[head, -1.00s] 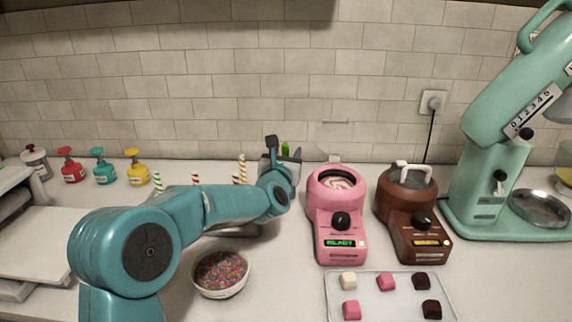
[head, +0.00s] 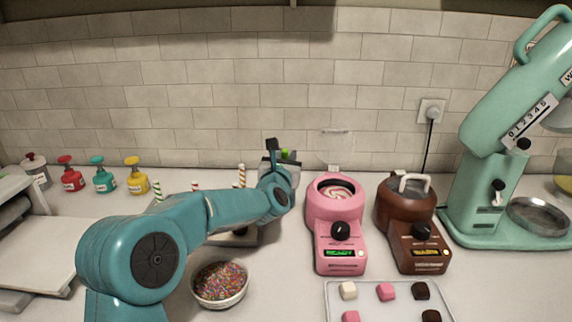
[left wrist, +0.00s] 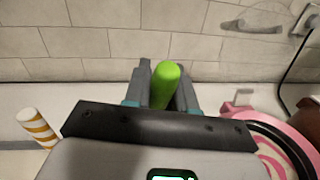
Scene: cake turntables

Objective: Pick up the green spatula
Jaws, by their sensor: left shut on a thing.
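The green spatula (left wrist: 166,84) shows in the left wrist view as a bright green rounded handle end between my two fingers. My left gripper (head: 282,157) is shut on it, with a finger on each side. In the head view only a small green bit of the spatula (head: 286,153) shows at my gripper, behind the wrist. The rest of the spatula is hidden by my gripper and arm. My right gripper is in neither view.
A pink melter (head: 336,215) and a brown melter (head: 408,225) stand right of my left gripper. Striped straws (head: 241,175) stand close on its left. A bowl of sprinkles (head: 220,285) is in front, and a tray of cubes (head: 393,308) is front right. The tiled wall is behind.

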